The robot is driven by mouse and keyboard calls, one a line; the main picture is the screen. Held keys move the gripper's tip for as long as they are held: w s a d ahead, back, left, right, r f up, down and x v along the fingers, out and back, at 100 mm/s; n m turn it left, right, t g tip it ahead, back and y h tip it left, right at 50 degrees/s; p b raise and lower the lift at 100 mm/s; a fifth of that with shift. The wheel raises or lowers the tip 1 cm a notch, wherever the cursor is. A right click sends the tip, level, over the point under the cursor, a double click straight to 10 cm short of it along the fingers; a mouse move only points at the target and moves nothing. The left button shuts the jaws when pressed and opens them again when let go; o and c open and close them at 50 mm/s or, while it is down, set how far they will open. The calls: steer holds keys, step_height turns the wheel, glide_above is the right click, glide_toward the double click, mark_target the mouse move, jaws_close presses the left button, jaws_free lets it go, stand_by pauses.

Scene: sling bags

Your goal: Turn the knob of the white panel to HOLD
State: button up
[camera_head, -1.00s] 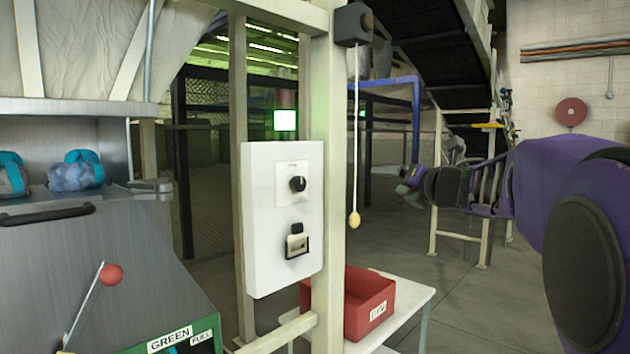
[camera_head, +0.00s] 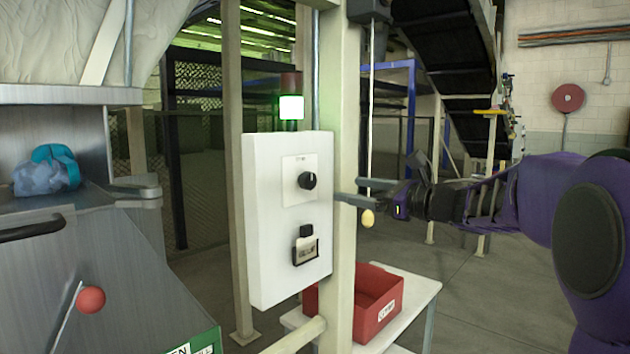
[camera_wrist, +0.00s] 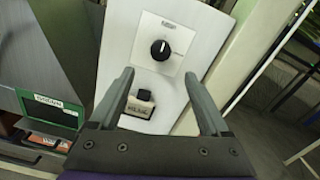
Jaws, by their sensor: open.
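The white panel (camera_head: 268,232) is fixed to a pale post in the middle of the head view. Its black round knob (camera_head: 307,181) sits on a small white plate in the upper part. My gripper (camera_head: 352,190) is to the right of the panel, open and empty. In the wrist view its two fingers (camera_wrist: 158,88) stand apart, facing the panel, with the knob beyond them.
The pale post (camera_head: 343,120) stands along the panel's right edge. A cord with a yellowish pull (camera_head: 368,218) hangs close to my gripper. A red bin (camera_head: 385,284) sits on a white table below. A metal machine with a red ball lever (camera_head: 91,299) stands left.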

mark_target(312, 182)
steer(key=p+x, duration=0.1)
steer(key=x, duration=1)
steer(key=shift+w+a+p, duration=0.25)
steer(key=shift+w+p, duration=0.05)
steer(key=shift+p, duration=0.1)
steer(key=shift+c, duration=0.3)
jaws_close()
